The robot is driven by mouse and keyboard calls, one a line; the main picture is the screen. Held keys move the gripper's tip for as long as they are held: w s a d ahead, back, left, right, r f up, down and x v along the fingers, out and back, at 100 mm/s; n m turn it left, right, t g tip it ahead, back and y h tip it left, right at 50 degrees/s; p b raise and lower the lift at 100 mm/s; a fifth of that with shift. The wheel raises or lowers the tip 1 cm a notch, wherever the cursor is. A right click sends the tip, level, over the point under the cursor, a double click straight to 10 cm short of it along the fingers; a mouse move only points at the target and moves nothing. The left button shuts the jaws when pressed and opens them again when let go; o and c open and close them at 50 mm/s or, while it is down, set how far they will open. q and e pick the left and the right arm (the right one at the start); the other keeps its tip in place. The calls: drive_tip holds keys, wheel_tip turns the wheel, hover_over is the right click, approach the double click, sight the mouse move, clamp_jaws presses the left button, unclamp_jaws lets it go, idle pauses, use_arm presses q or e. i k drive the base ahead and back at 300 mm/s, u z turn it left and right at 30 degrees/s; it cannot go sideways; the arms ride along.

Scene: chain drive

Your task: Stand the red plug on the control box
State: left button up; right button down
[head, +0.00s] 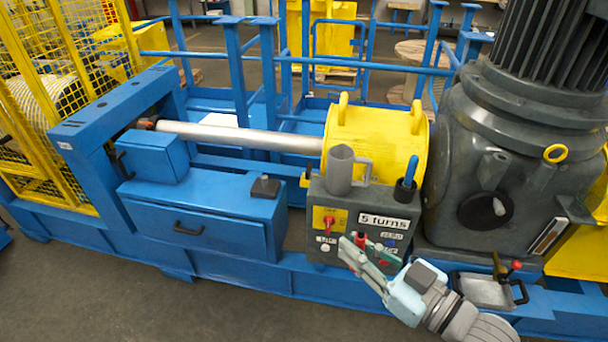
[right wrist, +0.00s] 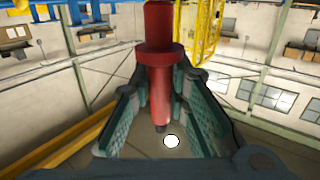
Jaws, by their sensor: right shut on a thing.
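The grey control box (head: 345,210) stands at the middle of the head view, with a "5 turns" label, a red switch and buttons on its front. My right gripper (head: 360,250) is in front of the box's front face, below its top. It is shut on the red plug (head: 361,240), which is small and partly hidden there. In the right wrist view the red plug (right wrist: 158,62) has a wide collar and sits between the two fingers. My left gripper is not visible.
A grey jug (head: 340,168) with a handle stands on the box's top left. A yellow drum cover (head: 375,135) is behind it. A large grey motor (head: 490,170) stands right. A metal tray (head: 475,292) holds small parts, one red-knobbed. A black object (head: 265,187) lies on a blue cabinet.

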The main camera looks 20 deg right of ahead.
sight(377, 193)
drive_tip(key=i, duration=0.85)
drive_tip(key=z, duration=0.25)
